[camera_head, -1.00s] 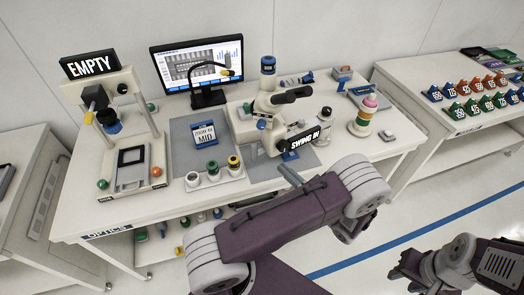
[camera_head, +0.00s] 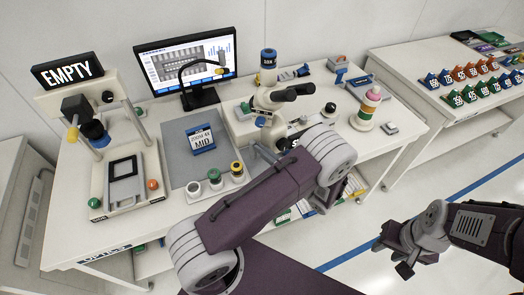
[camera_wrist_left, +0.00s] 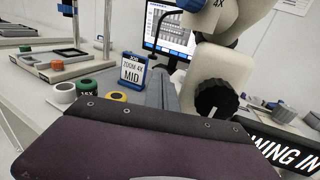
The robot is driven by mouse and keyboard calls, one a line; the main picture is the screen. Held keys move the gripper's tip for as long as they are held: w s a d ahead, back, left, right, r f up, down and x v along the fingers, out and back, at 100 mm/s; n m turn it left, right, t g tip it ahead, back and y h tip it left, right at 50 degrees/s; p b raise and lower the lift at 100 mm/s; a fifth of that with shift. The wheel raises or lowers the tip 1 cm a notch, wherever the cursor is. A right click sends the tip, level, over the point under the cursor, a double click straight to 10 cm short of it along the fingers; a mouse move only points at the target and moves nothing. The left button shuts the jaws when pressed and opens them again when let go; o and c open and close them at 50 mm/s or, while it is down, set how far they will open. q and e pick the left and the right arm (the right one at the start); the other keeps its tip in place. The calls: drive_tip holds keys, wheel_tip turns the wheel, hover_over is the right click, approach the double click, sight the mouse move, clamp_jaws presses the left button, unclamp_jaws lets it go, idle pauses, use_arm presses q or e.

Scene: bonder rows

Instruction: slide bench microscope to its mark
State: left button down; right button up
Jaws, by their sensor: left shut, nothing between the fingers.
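The white bench microscope (camera_head: 270,100), with black eyepieces and a blue-banded top, stands upright on the bench right of the monitor. It also fills the upper right of the left wrist view (camera_wrist_left: 222,70), where its black focus knob shows. My left gripper (camera_head: 262,150) is shut and empty, low at the near left side of the microscope; its grey fingers (camera_wrist_left: 165,92) point just left of the knob. I cannot tell whether they touch. My arm hides the near part of the microscope's base. The mark is not clearly visible. My right gripper (camera_head: 392,258) hangs over the floor, its jaws unclear.
A grey mat (camera_head: 176,150) with a "ZOOM 4X MID" card (camera_head: 201,140) lies left of the microscope. A holder with several coloured rings (camera_head: 216,184) is nearby. A stand marked EMPTY (camera_head: 110,125) is at left, a ring stack (camera_head: 366,110) at right.

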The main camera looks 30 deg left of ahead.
sight(255, 141)
use_arm(q)
drive_tip(key=shift+d, duration=0.1)
use_arm(e)
drive_tip(key=shift+d, duration=0.1)
use_arm(q)
drive_tip(key=x, duration=0.4)
drive_tip(key=shift+w, duration=0.5)
drive_tip(key=shift+r, duration=0.25)
use_arm(e)
drive_tip(key=shift+s+d, duration=0.2)
drive_tip(key=shift+d, duration=0.1)
